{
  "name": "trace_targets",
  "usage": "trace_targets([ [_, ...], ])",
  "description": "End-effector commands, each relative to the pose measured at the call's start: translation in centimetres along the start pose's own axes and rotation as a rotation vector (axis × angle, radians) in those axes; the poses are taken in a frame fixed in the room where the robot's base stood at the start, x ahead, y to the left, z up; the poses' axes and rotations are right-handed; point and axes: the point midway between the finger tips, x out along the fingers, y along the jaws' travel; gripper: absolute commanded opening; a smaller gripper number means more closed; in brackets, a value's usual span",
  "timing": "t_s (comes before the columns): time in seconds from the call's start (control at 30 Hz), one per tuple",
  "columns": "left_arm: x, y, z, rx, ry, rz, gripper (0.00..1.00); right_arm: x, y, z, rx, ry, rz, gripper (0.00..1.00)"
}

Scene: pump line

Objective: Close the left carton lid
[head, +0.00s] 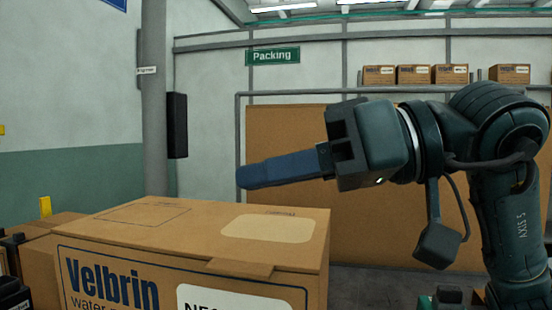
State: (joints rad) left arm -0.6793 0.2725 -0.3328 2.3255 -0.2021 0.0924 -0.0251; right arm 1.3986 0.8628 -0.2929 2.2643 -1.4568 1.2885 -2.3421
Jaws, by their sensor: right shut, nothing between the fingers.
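A brown carton (200,222) marked "Velbrin" fills the lower left of the head view. Its lid (185,230) lies flat across the top, with a pale label patch at the right, and I see no clear gap beneath it. A short tab (238,268) shows at the front edge. My right gripper (243,177) reaches in from the right, pointing left. Its blue-grey fingers are shut and empty, and appear above the far part of the lid; I cannot tell the exact height. My left gripper is not in view.
A large flat brown panel (290,130) stands behind my right arm, and I cannot tell what it belongs to. A grey post (155,100) rises behind the carton. More brown boxes (45,240) stand at the left. Several small cartons (415,75) sit high at the back.

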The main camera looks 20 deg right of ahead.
Motion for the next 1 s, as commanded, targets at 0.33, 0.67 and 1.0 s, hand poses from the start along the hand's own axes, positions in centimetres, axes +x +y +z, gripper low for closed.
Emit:
trace_targets([
  [0.33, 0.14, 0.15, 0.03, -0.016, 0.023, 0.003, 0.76, 0.40, -0.08, 1.58, -0.078, 0.000, 0.021, 0.00],
  [0.67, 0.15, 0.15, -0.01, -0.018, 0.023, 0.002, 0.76, 0.40, -0.11, 1.60, -0.082, 0.000, 0.022, 0.00],
  [1.0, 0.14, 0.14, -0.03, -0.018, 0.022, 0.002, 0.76, 0.22, -0.08, 1.57, -0.081, 0.001, 0.022, 0.00],
])
